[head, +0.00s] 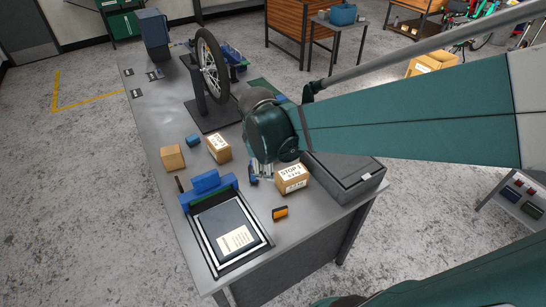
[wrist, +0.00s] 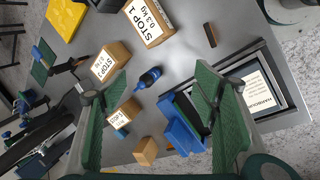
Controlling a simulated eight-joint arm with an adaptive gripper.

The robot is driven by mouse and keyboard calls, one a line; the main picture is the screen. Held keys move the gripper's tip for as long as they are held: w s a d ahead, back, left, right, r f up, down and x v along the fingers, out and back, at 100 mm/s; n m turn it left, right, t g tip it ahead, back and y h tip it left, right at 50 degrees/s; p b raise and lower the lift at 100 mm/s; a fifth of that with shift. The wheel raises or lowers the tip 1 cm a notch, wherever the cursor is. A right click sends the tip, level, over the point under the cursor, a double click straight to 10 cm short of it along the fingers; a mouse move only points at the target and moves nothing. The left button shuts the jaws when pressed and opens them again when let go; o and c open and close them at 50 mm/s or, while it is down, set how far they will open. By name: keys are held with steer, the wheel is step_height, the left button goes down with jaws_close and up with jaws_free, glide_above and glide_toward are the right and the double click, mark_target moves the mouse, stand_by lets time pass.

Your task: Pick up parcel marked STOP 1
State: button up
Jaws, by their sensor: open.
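The parcel marked STOP 1 (head: 291,179) is a small brown box with a white label, standing on the grey workbench just right of my gripper. In the wrist view the STOP 1 parcel (wrist: 158,38) is at the top, its label facing the camera, beyond my fingertips. My gripper (head: 262,175) hangs over the bench, partly hidden by my arm in the head view. In the wrist view my gripper (wrist: 163,82) has its green fingers spread wide, with no parcel between them. A dark blue tool-like item (wrist: 148,77) lies on the bench below the gap.
Another labelled parcel (head: 219,149) and a plain brown box (head: 172,157) stand left of my gripper. A grey case (head: 345,184) sits close right of STOP 1. A framed tray (head: 205,252), an orange-black item (head: 280,212) and a wheel on a stand (head: 211,65) are also on the bench.

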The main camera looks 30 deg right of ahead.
mark_target(290, 173)
steer(key=w+d+f+n+g, duration=0.1)
steer(key=d+f+n, duration=0.1)
steer(key=d+f, duration=0.1)
steer(key=w+d+f+n+g+h, duration=0.1)
steer(key=d+f+n, duration=0.1)
steer(key=f, duration=0.1)
steer(key=w+d+f+n+g+p, duration=0.1)
steer(key=d+f+n, duration=0.1)
steer(key=d+f, duration=0.1)
steer(key=shift+w+d+f+n+h, duration=0.3)
steer(key=shift+w+d+f, duration=0.1)
steer(key=shift+f, duration=0.15)
steer(key=shift+d+f+n+g, duration=0.3)
steer(key=shift+d+f+n, duration=0.15)
steer(key=shift+f, duration=0.3)
steer(key=shift+f, duration=0.1)
steer(key=shift+x, duration=1.15)
steer(key=shift+f, duration=0.1)
steer(key=shift+b+x, duration=0.35)
steer(key=shift+x, duration=2.2)
steer(key=shift+s+d, duration=0.1)
steer(key=shift+s, duration=0.05)
steer(key=shift+f+b, duration=0.15)
steer(key=shift+b, duration=0.25)
